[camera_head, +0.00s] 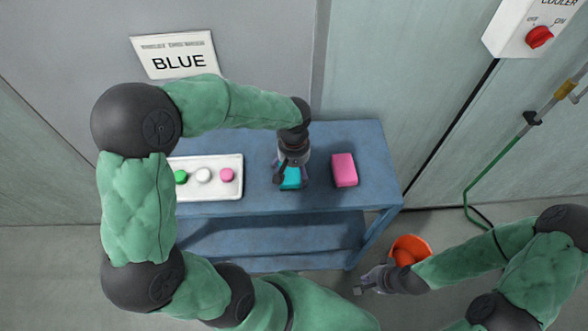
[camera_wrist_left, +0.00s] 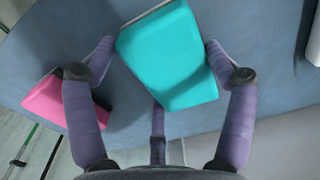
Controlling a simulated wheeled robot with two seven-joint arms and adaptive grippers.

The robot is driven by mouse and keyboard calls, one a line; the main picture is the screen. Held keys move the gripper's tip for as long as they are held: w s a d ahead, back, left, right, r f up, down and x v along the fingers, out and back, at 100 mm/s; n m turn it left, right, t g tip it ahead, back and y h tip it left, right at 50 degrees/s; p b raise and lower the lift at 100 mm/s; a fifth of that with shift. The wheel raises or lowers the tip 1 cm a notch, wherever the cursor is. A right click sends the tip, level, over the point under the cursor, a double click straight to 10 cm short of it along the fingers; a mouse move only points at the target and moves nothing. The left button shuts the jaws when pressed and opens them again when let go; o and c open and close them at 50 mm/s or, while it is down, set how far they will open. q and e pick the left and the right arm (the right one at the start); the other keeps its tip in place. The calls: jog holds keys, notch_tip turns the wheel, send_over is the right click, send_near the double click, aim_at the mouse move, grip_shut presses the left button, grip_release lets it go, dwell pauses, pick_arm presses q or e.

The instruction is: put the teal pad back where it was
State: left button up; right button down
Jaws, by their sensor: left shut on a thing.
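The teal pad (camera_head: 291,181) is at the middle of the blue table, beneath my left gripper (camera_head: 291,172) in the head view. In the left wrist view the teal pad (camera_wrist_left: 168,55) sits between the fingers of my left gripper (camera_wrist_left: 160,52), which are shut on it, and it looks turned at an angle. I cannot tell whether the pad touches the tabletop. My right gripper (camera_head: 362,287) is low, in front of the table's right end, away from the pads; its fingers are too small to read.
A pink pad (camera_head: 344,170) lies on the blue table (camera_head: 370,140), right of the teal pad. A white tray (camera_head: 209,195) with green, white and pink round pieces is on the left. An orange bucket (camera_head: 421,242) stands on the floor near my right arm. Walls stand behind the table.

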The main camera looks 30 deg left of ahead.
aim_at(294, 171)
pick_arm(q)
jog(key=shift+f, duration=0.15)
jog(key=o, duration=0.9)
jog(key=shift+r, duration=0.2)
notch_tip(294, 171, up, 12)
jog(key=p, duration=0.3)
jog(key=shift+f, duration=0.1)
